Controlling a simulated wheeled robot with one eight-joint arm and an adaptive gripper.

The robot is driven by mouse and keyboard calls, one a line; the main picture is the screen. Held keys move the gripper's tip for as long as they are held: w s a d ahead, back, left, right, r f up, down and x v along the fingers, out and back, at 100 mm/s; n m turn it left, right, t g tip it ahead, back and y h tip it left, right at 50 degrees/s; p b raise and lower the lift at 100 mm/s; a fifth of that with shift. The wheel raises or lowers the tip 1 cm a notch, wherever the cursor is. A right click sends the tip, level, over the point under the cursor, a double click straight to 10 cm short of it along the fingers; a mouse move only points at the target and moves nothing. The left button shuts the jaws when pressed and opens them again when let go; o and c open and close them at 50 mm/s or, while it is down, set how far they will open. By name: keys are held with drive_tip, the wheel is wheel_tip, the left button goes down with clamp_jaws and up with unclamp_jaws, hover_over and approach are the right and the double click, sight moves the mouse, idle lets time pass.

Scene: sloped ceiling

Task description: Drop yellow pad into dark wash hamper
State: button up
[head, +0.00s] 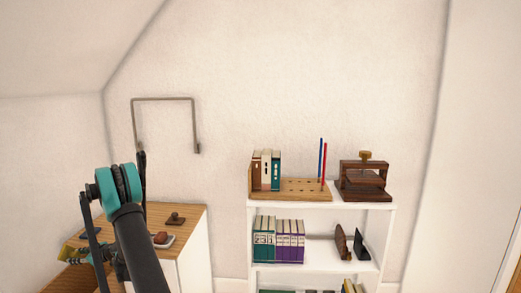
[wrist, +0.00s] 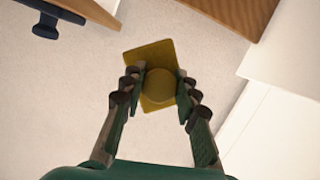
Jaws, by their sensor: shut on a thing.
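The yellow pad (wrist: 151,54) is a flat square piece with a round knob in its middle. In the wrist view my gripper (wrist: 159,88) is shut on this knob from both sides. The pad is held in the air above a pale floor. In the head view the pad (head: 68,250) shows small at the lower left, partly hidden by my arm and gripper. I cannot make out a dark wash hamper in either view.
A wood-topped white cabinet (head: 187,216) stands close to my arm, with small brown items on top. A white shelf (head: 318,208) with books stands further right. In the wrist view, wooden edges (wrist: 232,12) and a dark blue piece (wrist: 45,25) border the floor (wrist: 60,90).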

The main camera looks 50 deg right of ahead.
drive_tip(key=o, duration=1.1)
drive_tip(key=v, duration=1.2)
